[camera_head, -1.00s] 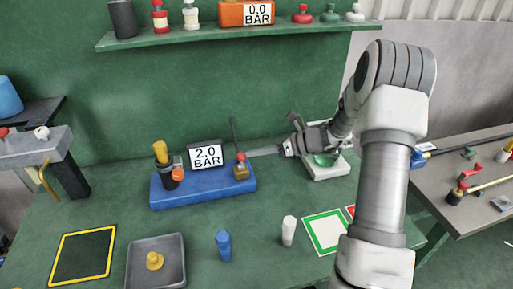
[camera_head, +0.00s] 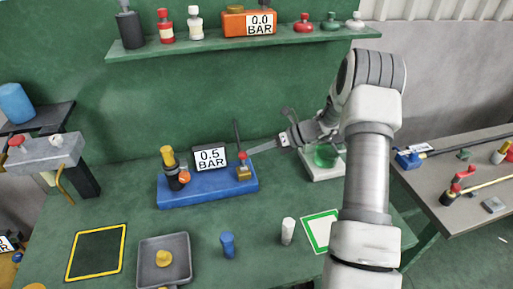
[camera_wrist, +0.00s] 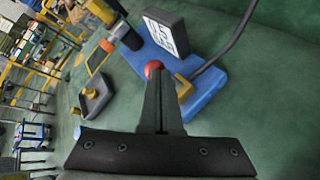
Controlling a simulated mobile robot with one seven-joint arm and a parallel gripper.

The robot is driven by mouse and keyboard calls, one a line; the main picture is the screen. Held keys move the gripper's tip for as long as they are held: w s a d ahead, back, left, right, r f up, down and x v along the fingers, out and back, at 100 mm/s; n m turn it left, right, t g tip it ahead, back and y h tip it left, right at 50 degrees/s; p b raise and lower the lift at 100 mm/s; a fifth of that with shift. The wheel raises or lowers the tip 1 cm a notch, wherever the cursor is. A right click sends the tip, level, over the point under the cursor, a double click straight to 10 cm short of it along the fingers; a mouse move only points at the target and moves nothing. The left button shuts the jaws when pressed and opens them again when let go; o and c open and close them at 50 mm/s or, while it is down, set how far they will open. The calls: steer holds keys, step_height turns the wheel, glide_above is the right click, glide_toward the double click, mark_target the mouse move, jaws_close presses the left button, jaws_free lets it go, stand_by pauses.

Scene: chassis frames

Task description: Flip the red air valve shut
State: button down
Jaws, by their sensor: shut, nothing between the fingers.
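The air valve is a brass body (camera_head: 244,172) with a red top (camera_head: 242,156), at the right end of the blue base (camera_head: 205,196). My gripper (camera_head: 250,152) is shut and empty, reaching in from the right with its tips at the red top. In the wrist view the shut fingers (camera_wrist: 158,80) point at the red ball-like top (camera_wrist: 152,68), with the brass body (camera_wrist: 184,86) just beside them. The fingers hide part of the valve, so I cannot tell whether they touch it or which way its lever lies. The gauge display (camera_head: 210,159) on the base reads 0.5 BAR.
A yellow-topped black regulator (camera_head: 171,168) stands on the base's left end. In front are a grey tray (camera_head: 148,278), a blue peg (camera_head: 228,245) and a white peg (camera_head: 288,231). A shelf (camera_head: 220,47) with bottles and a 0.0 BAR box (camera_head: 249,22) hangs above.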

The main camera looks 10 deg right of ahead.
steer(key=w+m+g+p, duration=0.1)
steer(key=w+g+p, duration=0.1)
steer(key=p, duration=0.1)
steer(key=shift+w+m, duration=0.35)
steer(key=shift+m, duration=0.05)
steer(key=shift+w+f, duration=0.15)
steer(key=shift+w, duration=0.3)
stand_by(0.5)
steer(key=shift+r+p, duration=0.65)
steer(key=shift+r, duration=0.2)
